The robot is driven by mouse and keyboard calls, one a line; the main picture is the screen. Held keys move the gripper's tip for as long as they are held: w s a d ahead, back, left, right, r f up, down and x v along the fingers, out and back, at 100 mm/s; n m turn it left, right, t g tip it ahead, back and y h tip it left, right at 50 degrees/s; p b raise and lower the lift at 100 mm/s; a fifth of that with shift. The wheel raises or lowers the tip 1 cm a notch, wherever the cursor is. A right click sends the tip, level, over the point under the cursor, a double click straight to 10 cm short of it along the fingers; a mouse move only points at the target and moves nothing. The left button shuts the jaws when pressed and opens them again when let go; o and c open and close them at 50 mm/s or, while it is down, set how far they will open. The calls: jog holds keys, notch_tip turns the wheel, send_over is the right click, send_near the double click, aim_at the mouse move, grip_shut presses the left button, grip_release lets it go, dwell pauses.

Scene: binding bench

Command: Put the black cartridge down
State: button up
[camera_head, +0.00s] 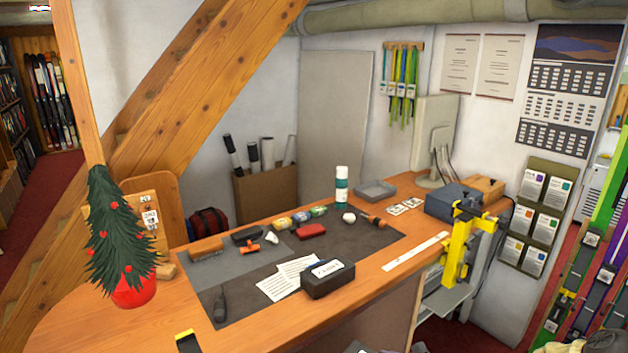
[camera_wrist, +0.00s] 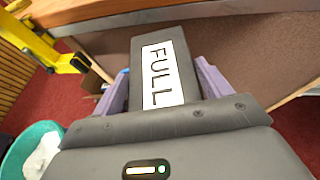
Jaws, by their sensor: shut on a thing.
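The black cartridge (camera_wrist: 160,37) is a dark block with a white label reading FULL, seen in the wrist view. My gripper (camera_wrist: 164,73) is shut on it, with a purple finger at each side. The cartridge's far end points towards the wooden edge of the bench (camera_wrist: 180,13). Its underside is hidden. In the head view I cannot make out my gripper or the held cartridge for sure. The bench top (camera_head: 130,325) shows there, with a dark grey mat (camera_head: 350,250) on it.
A black box with a white label (camera_head: 325,288) stands at the mat's front edge by white sheets (camera_head: 280,285). Tools and small bottles lie behind. A yellow device (camera_head: 462,240) stands at the right end. A potted tree (camera_head: 132,290) is left. The mat's front left is mostly clear.

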jog(key=s+a+f+n+g, duration=0.1)
jog(key=s+f, duration=0.2)
jog(key=s, duration=0.2)
jog(key=shift+s+a+f+y, duration=0.2)
jog(key=shift+s+a+y, duration=0.15)
jog(key=shift+a+y, duration=0.05)
jog(key=shift+w, duration=0.1)
dwell(0.3)
jog(key=shift+a, duration=0.1)
dwell(0.4)
dwell(0.5)
dwell(0.9)
